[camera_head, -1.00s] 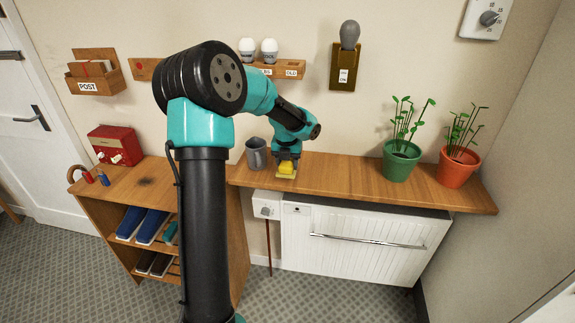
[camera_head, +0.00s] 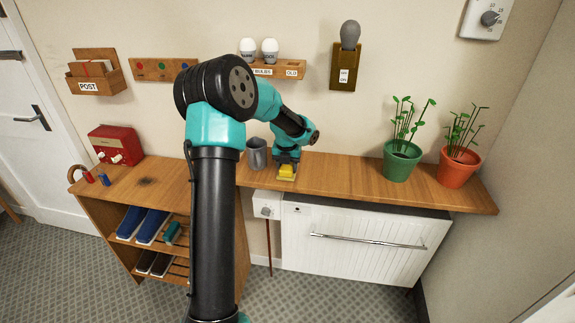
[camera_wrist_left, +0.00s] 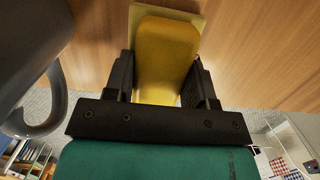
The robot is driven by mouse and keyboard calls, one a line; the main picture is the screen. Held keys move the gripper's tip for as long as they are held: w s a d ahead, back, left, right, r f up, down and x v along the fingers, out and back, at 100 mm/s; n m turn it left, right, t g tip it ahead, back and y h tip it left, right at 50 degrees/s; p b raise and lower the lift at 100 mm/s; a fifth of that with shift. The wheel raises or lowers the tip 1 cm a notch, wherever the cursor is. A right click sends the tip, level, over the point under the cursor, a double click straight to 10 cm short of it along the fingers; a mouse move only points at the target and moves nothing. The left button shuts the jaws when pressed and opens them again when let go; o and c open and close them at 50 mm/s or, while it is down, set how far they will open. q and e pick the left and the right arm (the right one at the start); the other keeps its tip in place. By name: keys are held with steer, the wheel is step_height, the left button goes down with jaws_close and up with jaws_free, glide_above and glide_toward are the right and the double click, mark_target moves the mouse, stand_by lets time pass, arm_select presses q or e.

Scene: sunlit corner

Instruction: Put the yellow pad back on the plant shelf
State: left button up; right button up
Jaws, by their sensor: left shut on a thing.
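The yellow pad (camera_head: 286,172) is at the left part of the wooden plant shelf (camera_head: 340,177), near its front edge. My left gripper (camera_head: 287,164) is shut on it from above. In the left wrist view the pad (camera_wrist_left: 165,60) sits between the two black fingers (camera_wrist_left: 162,88), with a paler flat yellow piece at its far end. The shelf's wood (camera_wrist_left: 255,50) shows behind it. I cannot tell whether the pad touches the shelf. My right gripper is in neither view.
A grey mug (camera_head: 256,153) stands just left of the gripper, and its handle (camera_wrist_left: 45,105) is close in the wrist view. A green-potted plant (camera_head: 402,160) and an orange-potted plant (camera_head: 458,167) stand to the right. The shelf's middle is clear.

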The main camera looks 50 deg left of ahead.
mark_target(287, 167)
arm_select(q)
steer(key=o, duration=0.9)
steer(key=shift+f, duration=0.15)
step_height(287, 167, up, 12)
steer(key=s+d, duration=0.1)
steer(key=shift+s, duration=0.2)
stand_by(0.5)
